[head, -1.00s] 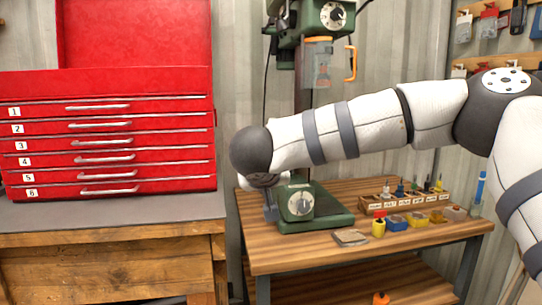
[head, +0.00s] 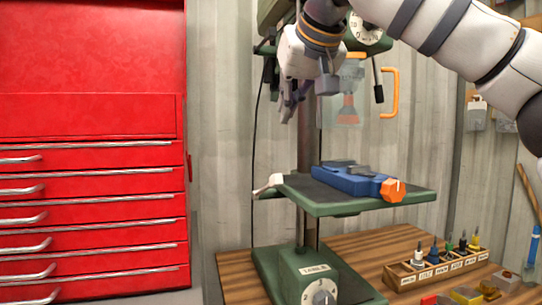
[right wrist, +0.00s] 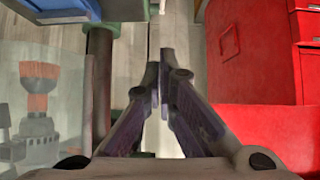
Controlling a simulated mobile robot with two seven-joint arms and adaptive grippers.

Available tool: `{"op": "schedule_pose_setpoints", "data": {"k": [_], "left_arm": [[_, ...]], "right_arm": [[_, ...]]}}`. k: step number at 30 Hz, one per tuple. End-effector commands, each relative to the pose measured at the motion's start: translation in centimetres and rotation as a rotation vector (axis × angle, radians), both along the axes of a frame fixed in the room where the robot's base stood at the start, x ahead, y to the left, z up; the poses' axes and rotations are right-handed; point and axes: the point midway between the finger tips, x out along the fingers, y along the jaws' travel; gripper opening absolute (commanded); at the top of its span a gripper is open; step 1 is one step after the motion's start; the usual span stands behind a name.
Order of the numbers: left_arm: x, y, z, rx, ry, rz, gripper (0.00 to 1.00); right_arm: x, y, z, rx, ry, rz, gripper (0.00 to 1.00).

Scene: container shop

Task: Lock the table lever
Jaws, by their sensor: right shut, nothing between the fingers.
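The drill press table (head: 400,200) is a flat green-edged plate on the column (head: 305,150). A small pale lever-like piece (head: 268,186) sticks out at the table's left edge, beside the column; I take it as the table lever. I cannot tell its lock state. My right gripper (head: 287,108) hangs above it and left of the column, apart from both, with fingers pointing down. In the right wrist view its fingers (right wrist: 160,68) are closed together and empty, with the column (right wrist: 98,85) to their left. My left gripper is not in view.
A blue vise (head: 350,180) with an orange knob lies on the table. A clear guard (head: 345,95) with an orange handle hangs close right of my gripper. The red tool chest (head: 90,120) stands left. A base dial (head: 322,293) and bit rack (head: 430,268) are lower.

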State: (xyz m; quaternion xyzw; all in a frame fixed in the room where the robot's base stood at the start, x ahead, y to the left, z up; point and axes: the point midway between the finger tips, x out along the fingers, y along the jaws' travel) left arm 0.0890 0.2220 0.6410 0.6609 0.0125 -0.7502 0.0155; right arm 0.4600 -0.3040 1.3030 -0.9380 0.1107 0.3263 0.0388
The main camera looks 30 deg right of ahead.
Motion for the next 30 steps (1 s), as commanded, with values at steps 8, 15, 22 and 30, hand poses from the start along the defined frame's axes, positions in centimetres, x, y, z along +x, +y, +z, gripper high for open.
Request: {"op": "schedule_pose_setpoints", "data": {"k": [8, 15, 22, 30], "left_arm": [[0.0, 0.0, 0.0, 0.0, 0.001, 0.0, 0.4], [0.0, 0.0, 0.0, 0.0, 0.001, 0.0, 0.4], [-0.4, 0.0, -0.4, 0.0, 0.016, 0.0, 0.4], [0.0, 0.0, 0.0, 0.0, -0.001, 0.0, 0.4]], "right_arm": [[0.2, 0.0, -0.2, -0.001, 0.0, -0.001, 0.0], [3.3, -0.8, -2.9, 0.0, 0.005, -0.002, 0.0], [7.3, -1.7, -6.2, 0.0, 0.006, -0.002, 0.0], [6.3, -1.5, -9.1, -0.001, -0.003, 0.001, 0.0]]}}
